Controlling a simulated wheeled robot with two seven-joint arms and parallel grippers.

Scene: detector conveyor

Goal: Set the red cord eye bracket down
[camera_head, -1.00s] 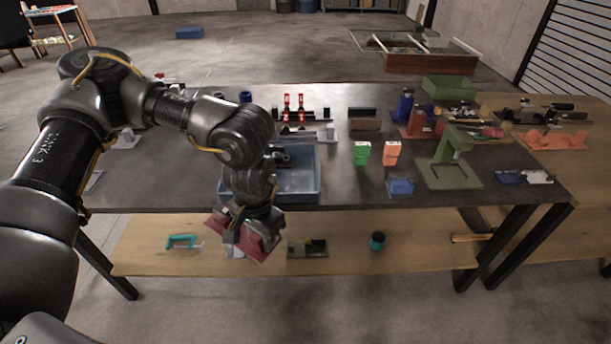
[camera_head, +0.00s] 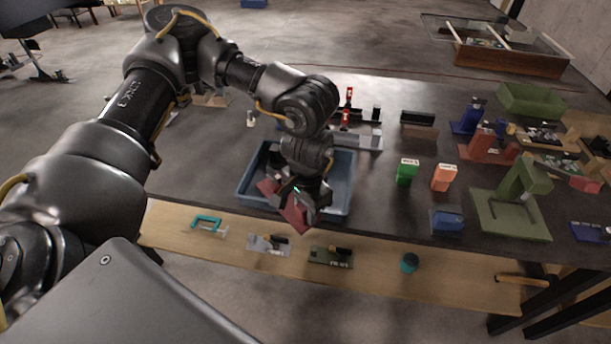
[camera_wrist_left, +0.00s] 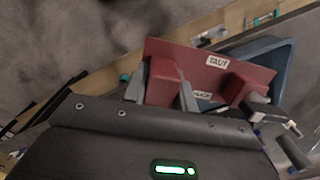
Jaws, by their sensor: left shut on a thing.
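The red cord eye bracket (camera_head: 295,213) is held in my left gripper (camera_head: 303,200), over the front edge of the table and the near part of the blue tray. In the left wrist view the red bracket (camera_wrist_left: 212,72) shows a flat plate with white labels, one reading "TAUT", and two raised blocks. The left gripper (camera_wrist_left: 165,95) is shut on it. The blue tray (camera_head: 343,185) stands on the dark table behind and around the gripper; the arm hides part of it. My right gripper is not in view.
A green block (camera_head: 407,172) and an orange block (camera_head: 444,177) stand right of the tray. A blue block (camera_head: 447,221) and a green stand (camera_head: 510,215) are farther right. The lower wooden shelf (camera_head: 300,275) holds several small items, including a teal clamp (camera_head: 207,222).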

